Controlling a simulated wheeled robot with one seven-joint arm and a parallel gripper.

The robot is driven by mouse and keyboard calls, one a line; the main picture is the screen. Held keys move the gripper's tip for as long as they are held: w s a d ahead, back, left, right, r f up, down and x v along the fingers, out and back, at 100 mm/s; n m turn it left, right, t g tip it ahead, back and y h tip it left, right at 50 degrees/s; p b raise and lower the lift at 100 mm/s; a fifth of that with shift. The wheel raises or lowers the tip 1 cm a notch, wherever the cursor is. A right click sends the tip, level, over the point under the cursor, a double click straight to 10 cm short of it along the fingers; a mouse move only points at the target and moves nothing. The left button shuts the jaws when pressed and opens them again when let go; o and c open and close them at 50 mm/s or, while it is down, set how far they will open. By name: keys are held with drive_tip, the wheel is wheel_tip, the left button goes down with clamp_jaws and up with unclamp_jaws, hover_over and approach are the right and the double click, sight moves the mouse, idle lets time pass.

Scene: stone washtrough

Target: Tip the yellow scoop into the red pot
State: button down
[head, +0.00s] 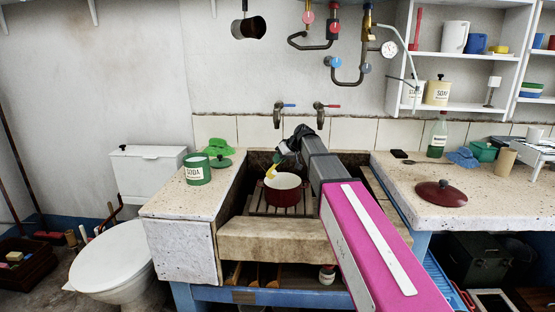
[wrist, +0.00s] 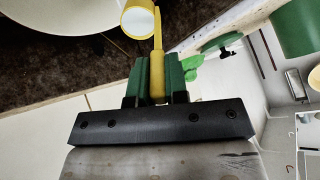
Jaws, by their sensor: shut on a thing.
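The yellow scoop (head: 271,173) shows in the head view at the left rim of the red pot (head: 285,203). The pot has a pale inside and stands on slats in the stone trough. My gripper (head: 279,160) is above the pot's back left side, shut on the scoop's handle. In the wrist view my gripper's green fingers (wrist: 158,80) clasp the yellow handle, and the scoop's round cup (wrist: 139,20) shows white inside. I cannot tell whether that white is contents. A white curved surface, which looks like the pot's inside (wrist: 60,12), lies beside the cup.
A green soda tin (head: 198,170), green lid (head: 221,162) and green cloth (head: 217,147) are on the left ledge. Two taps (head: 277,112) project from the wall behind. A dark red lid (head: 441,193) lies on the right counter. My arm covers the trough's right part.

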drive_tip(key=shift+s+d+f+y, duration=0.2)
drive_tip(key=shift+d+y, duration=0.35)
drive_tip(key=shift+y, duration=0.05)
idle(0.4)
drive_tip(key=shift+s+d+f+t+y, duration=0.2)
drive_tip(key=shift+d+f+t+y, duration=0.1)
drive_tip(key=shift+d+y, duration=0.2)
drive_tip(key=shift+s+d+f+t+y, duration=0.2)
drive_tip(key=shift+d+f+t+y, duration=0.1)
drive_tip(key=shift+d+y, duration=0.15)
drive_tip(key=shift+d, duration=0.1)
drive_tip(key=shift+s+d+f+t+y, duration=0.3)
drive_tip(key=shift+d+f+y, duration=0.4)
drive_tip(key=shift+y, duration=0.25)
idle(0.4)
